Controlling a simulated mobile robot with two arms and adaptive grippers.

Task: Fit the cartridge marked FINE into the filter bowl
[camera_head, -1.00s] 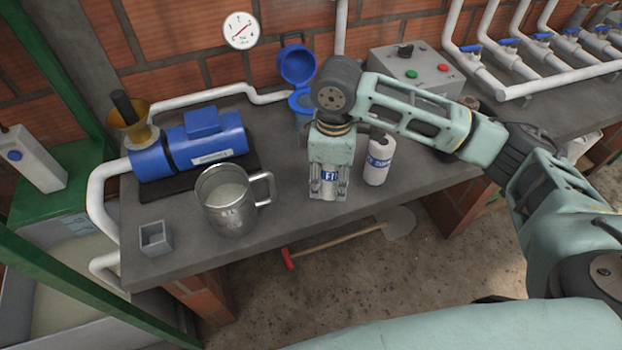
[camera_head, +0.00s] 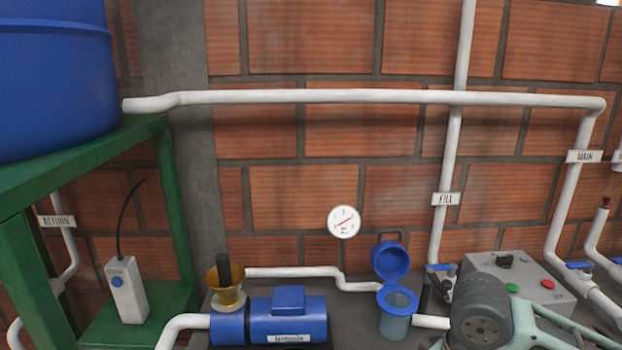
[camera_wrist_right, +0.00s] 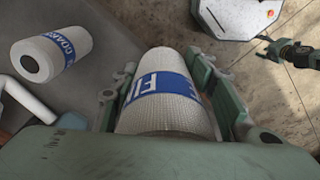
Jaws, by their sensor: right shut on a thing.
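The white cartridge with a blue band (camera_wrist_right: 160,97) is between the fingers of my right gripper (camera_wrist_right: 166,92) in the right wrist view. A second white cartridge, marked "COARSE" (camera_wrist_right: 52,54), lies apart at the left of that view. The filter bowl (camera_head: 397,322) stands on the bench in the head view, with its blue lid (camera_head: 390,261) swung up. My right arm shows at the lower right there; its gripper is below the frame.
A blue pump (camera_head: 287,318) with a brass funnel (camera_head: 226,291) stands left of the bowl. A grey control box (camera_head: 520,283) and white pipes stand to the right. A pressure gauge (camera_head: 343,222) is on the brick wall. A green stand (camera_head: 165,215) is at the left.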

